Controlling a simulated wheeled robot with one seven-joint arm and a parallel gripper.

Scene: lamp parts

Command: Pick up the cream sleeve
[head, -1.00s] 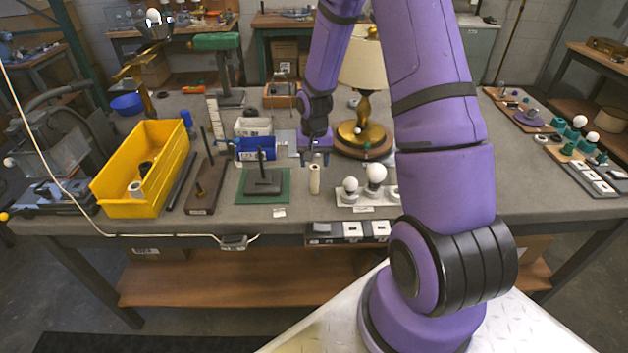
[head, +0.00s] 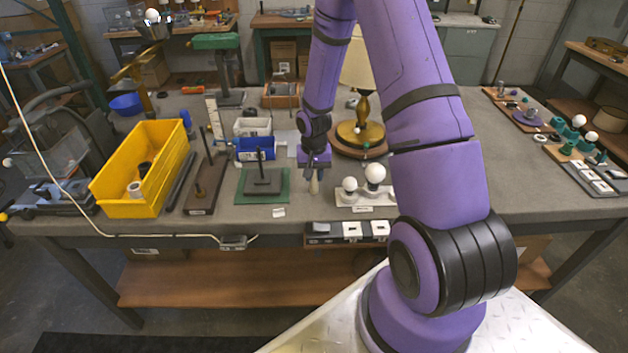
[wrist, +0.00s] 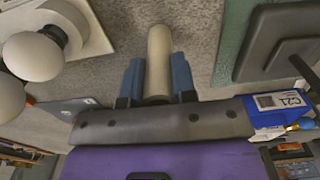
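The cream sleeve (head: 314,187) is a slim pale tube standing upright on the grey workbench, between a black stand on a green mat and the white bulbs. My gripper (head: 314,172) is pointed down over it and hides its upper part in the head view. In the wrist view, the cream sleeve (wrist: 159,45) lies between the two blue fingers of my gripper (wrist: 157,80). The fingers are drawn in against both its sides, with no clear gap. Its far end runs past the fingertips and appears to rest on the bench.
The green mat with the black stand (head: 263,182) is close on the left. A white holder with bulbs (head: 375,174) is close on the right. A blue bin (head: 254,149) and a brass lamp (head: 361,133) stand behind. A yellow bin (head: 140,168) is farther left.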

